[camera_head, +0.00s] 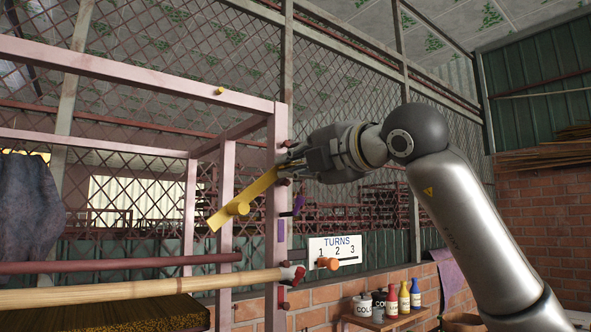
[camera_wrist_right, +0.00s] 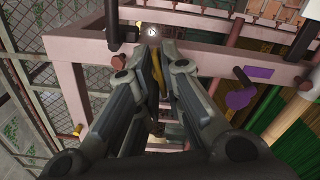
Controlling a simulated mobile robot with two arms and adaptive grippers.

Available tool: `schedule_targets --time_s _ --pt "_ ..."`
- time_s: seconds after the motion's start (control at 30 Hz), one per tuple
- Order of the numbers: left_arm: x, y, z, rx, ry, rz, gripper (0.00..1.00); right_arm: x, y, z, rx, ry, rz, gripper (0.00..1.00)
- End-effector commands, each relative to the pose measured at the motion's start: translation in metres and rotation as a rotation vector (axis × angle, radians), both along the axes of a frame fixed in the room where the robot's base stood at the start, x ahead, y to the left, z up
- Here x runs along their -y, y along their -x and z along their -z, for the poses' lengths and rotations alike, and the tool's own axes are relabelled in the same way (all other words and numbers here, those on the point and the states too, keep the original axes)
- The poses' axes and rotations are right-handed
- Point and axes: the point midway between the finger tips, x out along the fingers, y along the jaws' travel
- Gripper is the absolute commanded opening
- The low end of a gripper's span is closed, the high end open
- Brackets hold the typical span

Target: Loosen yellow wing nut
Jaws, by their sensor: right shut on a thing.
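In the right wrist view, a strip of the yellow piece (camera_wrist_right: 157,70) shows between the fingers of the right gripper (camera_wrist_right: 156,52). The right gripper is shut on it. The fingers hide much of the gripped part. My left gripper is not in view.
The pink frame (camera_head: 280,120) stands close beside the gripper. Below it are a purple handle (camera_head: 299,205), an orange knob (camera_head: 328,264) and a "TURNS 1 2 3" sign (camera_head: 335,249). A pale pole (camera_head: 140,292) crosses lower left. Bottles and cans stand on a small table (camera_head: 385,322).

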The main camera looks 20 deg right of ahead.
Motion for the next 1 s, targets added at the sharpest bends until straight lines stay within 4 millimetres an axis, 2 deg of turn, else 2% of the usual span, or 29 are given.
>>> schedule_targets --time_s 0.4,1.0 --pt "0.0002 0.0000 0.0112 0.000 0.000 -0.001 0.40 -0.0008 -0.0009 0.0039 0.127 0.375 -0.001 0.00" --pt "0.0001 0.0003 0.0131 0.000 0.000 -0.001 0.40 -0.0014 -0.0013 0.0042 0.320 0.911 -0.005 0.00"
